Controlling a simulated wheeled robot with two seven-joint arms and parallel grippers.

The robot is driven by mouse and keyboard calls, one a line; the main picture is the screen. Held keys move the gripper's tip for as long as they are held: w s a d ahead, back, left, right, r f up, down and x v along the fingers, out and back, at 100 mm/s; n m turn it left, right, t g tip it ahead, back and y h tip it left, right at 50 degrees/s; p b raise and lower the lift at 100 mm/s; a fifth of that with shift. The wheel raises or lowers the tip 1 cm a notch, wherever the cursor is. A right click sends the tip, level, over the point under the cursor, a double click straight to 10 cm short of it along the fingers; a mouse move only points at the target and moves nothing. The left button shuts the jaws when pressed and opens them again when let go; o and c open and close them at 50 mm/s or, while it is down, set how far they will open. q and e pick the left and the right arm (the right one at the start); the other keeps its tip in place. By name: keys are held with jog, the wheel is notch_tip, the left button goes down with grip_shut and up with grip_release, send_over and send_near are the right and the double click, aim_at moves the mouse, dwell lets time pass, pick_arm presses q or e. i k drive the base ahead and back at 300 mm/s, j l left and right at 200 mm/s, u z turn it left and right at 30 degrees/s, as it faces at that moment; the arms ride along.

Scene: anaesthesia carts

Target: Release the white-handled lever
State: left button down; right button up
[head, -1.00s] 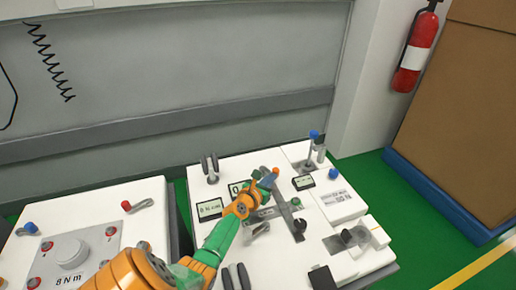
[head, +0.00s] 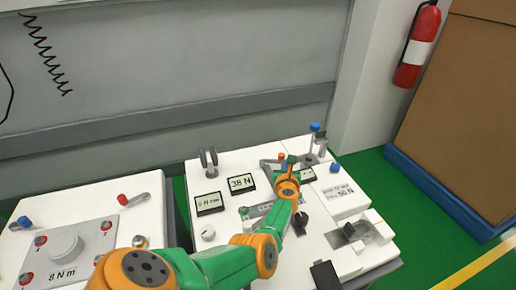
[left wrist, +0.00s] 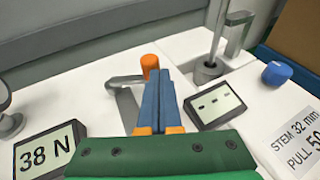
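My left gripper (head: 291,160) is over the right-hand cart top. In the left wrist view its blue fingers (left wrist: 163,100) are together with no gap visible and nothing seen between them. Their tips appear close beside an orange-capped grey lever (left wrist: 150,66); contact cannot be told. The orange cap also shows in the head view (head: 281,157). I cannot pick out a clearly white-handled lever; a pale round knob (head: 208,234) sits near the cart's left side, and a blue-topped upright lever (head: 315,128) stands at the back. My right gripper is not in view.
A display reading 38 N (head: 242,182) and one with dashes (left wrist: 214,104) flank the gripper. A blue knob (left wrist: 277,74) is at the right. A second cart (head: 130,200) stands left, with a wall behind. A fire extinguisher (head: 417,45) and brown panel (head: 470,110) are right.

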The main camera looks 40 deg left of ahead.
aim_at(247, 228)
jog(key=k+l, duration=0.65)
jog(key=l, duration=0.2)
